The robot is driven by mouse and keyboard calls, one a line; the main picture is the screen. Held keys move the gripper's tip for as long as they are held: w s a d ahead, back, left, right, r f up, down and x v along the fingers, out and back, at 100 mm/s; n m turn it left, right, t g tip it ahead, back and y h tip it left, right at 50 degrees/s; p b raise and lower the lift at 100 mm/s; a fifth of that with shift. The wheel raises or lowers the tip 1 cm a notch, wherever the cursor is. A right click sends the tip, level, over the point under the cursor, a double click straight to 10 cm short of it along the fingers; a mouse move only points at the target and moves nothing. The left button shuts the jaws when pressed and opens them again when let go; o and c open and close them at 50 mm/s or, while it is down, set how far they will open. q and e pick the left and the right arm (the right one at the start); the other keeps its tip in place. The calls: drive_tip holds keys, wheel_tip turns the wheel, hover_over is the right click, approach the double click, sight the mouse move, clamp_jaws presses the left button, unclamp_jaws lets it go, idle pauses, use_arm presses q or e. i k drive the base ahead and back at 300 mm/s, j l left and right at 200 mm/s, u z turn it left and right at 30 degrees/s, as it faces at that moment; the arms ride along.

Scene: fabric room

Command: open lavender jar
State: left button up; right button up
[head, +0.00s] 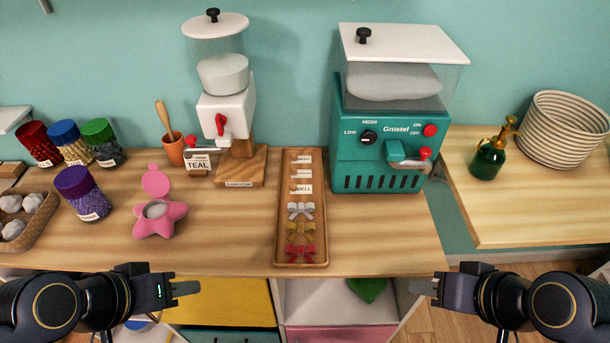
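A jar with a purple lid and purple contents (90,203) stands at the left of the wooden counter, with a white label low on its front. Its lid (73,180) is on. It looks like the lavender jar, but I cannot read the label. My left gripper (199,287) is in front of the counter's front edge, below and to the right of the jar, and touches nothing. My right gripper (411,286) is in front of the edge on the right, far from the jar. Both show mostly side-on, so their finger gaps are unclear.
A pink star-shaped pot (159,220) with its lid up stands right of the jar. Red (38,145), blue (71,143) and green (103,143) lidded jars stand behind. A basket (45,211) is on the left. A wooden tray (283,230) and two machines stand further right.

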sight(94, 206)
drive_tip(key=k, duration=0.3)
drive_tip(key=i+j, duration=0.1)
drive_tip(key=j, duration=0.6)
drive_tip(key=i+j+z, duration=0.1)
drive_tip(key=j, duration=0.6)
drive_tip(key=i+j, duration=0.1)
drive_tip(key=j, duration=0.65)
